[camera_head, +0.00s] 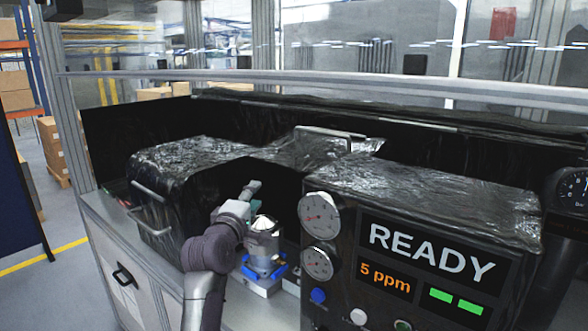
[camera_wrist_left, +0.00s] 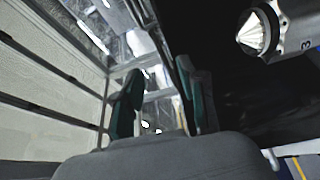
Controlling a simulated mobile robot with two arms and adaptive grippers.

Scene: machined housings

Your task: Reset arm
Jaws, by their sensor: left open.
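My left arm rises from the bottom of the head view, and its gripper (camera_head: 253,205) is by a shiny metal housing (camera_head: 264,238). The housing sits in a blue fixture (camera_head: 263,268) on a light block. In the left wrist view the two teal fingers of my left gripper (camera_wrist_left: 160,103) stand apart with nothing between them. A silvery cone-tipped metal part (camera_wrist_left: 262,32) marked 3 is at the upper right there, clear of the fingers. The fingertips are small and partly hidden in the head view. My right gripper is in neither view.
A dark panel with gauges (camera_head: 320,216) and a READY display (camera_head: 430,252) stands close on the right. A black-wrapped box with handles (camera_head: 170,190) stands on the left of the bench. A metal frame rail (camera_head: 330,82) crosses behind.

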